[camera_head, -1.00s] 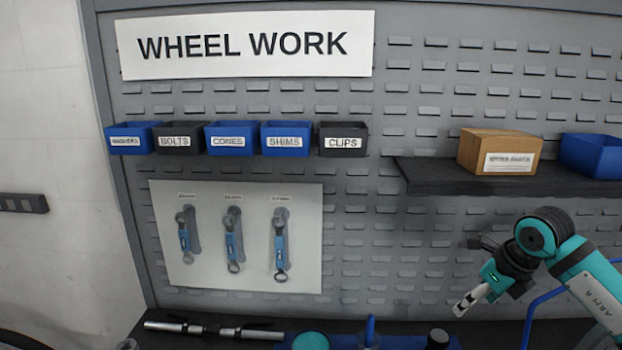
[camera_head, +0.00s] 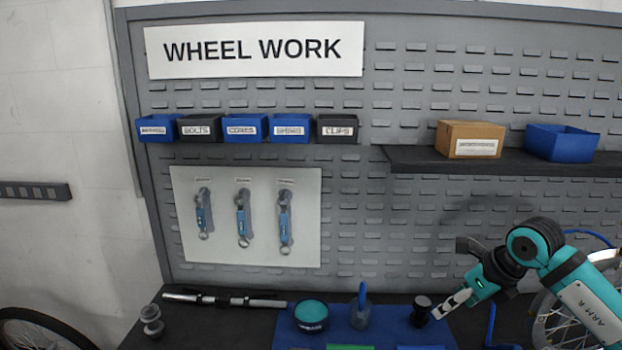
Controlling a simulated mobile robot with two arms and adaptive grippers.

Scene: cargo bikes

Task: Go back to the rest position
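My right gripper (camera_head: 452,304) is at the lower right of the head view, on the teal arm marked "ARM R". Its fingers point down and left, close together, with nothing visible between them. It is in front of the pegboard, with a small black cylinder (camera_head: 421,311) just left of its tips. I cannot tell whether they touch. My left gripper and arm are not in view.
A dark bench (camera_head: 205,320) below carries a blue mat (camera_head: 385,324), a teal-lidded tin (camera_head: 311,316), a blue-handled tool (camera_head: 361,310) and a long metal bar (camera_head: 225,300). A shelf (camera_head: 410,160) holds a cardboard box (camera_head: 470,139) and blue bin (camera_head: 562,142). Wheels stand at both sides.

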